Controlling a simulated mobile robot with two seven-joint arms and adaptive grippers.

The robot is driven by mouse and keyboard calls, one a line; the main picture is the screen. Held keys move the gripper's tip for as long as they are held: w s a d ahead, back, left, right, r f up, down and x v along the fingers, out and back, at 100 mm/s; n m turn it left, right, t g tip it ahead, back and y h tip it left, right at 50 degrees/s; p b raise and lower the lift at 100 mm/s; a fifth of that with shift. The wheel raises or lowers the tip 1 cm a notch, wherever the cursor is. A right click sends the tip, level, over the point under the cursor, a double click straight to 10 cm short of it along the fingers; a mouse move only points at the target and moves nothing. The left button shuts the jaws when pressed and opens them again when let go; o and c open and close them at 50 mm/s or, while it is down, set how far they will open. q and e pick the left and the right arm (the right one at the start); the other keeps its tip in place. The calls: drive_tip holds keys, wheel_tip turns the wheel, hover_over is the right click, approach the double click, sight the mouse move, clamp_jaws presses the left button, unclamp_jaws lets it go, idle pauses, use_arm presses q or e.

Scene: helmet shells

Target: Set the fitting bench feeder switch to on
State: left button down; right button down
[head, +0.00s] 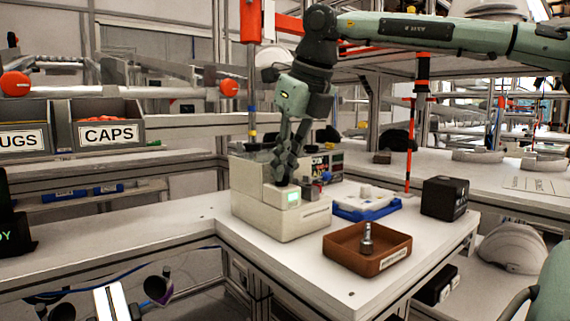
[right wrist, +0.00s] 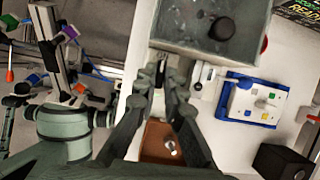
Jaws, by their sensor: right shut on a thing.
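The feeder is a beige box (head: 268,215) on the white bench in the head view, with a small green-lit panel (head: 293,197) on its raised part. My right gripper (head: 282,178) reaches down onto the top of this box. In the right wrist view its fingers (right wrist: 160,68) are closed together at the edge of a grey box top (right wrist: 185,35) that carries a black round knob (right wrist: 222,28). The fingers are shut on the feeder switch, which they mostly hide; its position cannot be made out. My left gripper is not clearly seen in either view.
A brown tray (head: 340,255) holding a metal fitting (head: 367,238) stands at the front. A blue-and-white tray (head: 366,208) and a black box (head: 445,197) stand to the right. Bins marked CAPS (head: 108,134) are at the left. The bench's front left corner is clear.

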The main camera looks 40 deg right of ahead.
drive_tip(key=c, duration=1.9)
unclamp_jaws()
drive_tip(key=v, duration=1.2)
drive_tip(key=shift+s, duration=0.1)
